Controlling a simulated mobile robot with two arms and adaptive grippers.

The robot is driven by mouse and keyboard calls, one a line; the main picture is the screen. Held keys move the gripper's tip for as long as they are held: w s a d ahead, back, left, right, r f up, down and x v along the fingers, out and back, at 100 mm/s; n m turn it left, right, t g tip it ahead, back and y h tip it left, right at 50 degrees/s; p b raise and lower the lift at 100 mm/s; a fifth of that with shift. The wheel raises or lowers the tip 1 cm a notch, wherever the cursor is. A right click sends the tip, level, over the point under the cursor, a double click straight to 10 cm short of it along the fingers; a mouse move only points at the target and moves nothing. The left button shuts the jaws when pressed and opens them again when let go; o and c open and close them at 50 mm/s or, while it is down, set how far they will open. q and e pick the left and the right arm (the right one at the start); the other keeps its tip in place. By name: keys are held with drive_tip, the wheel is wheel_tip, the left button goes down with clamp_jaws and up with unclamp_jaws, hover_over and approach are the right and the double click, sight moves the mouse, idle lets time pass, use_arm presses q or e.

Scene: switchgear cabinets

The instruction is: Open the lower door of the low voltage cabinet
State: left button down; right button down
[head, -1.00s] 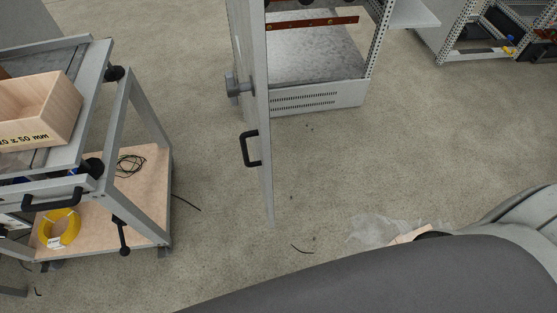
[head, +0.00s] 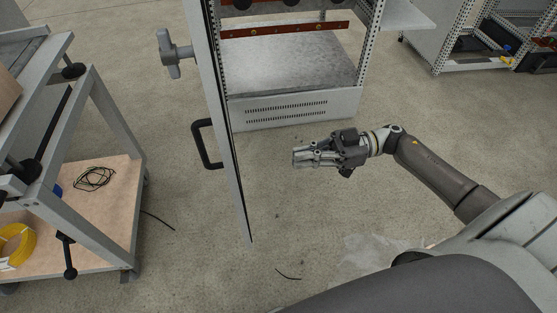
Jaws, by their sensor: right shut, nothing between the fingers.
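The cabinet door (head: 222,130) stands swung open and shows nearly edge-on, left of the cabinet's open inside. It has a black handle (head: 204,146) and a grey knob-like latch (head: 172,54) on its left face. The low voltage cabinet (head: 300,108) shows a bare metal floor, a vented base and a copper-coloured bar. My right gripper (head: 296,157) is shut and empty, in front of the cabinet base and right of the door, apart from both. My left gripper is not in view.
A workbench trolley (head: 105,170) stands at the left, with a yellow coil (head: 16,246) and a black cable (head: 95,179) on its lower shelf. A perforated rack (head: 440,50) stands at the back right. Clear plastic (head: 372,250) lies on the floor.

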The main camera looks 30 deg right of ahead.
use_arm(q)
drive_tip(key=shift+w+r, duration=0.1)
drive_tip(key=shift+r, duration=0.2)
use_arm(e)
drive_tip(key=x, duration=1.2)
drive_tip(key=shift+w+a, duration=0.15)
drive_tip(key=shift+a, duration=0.2)
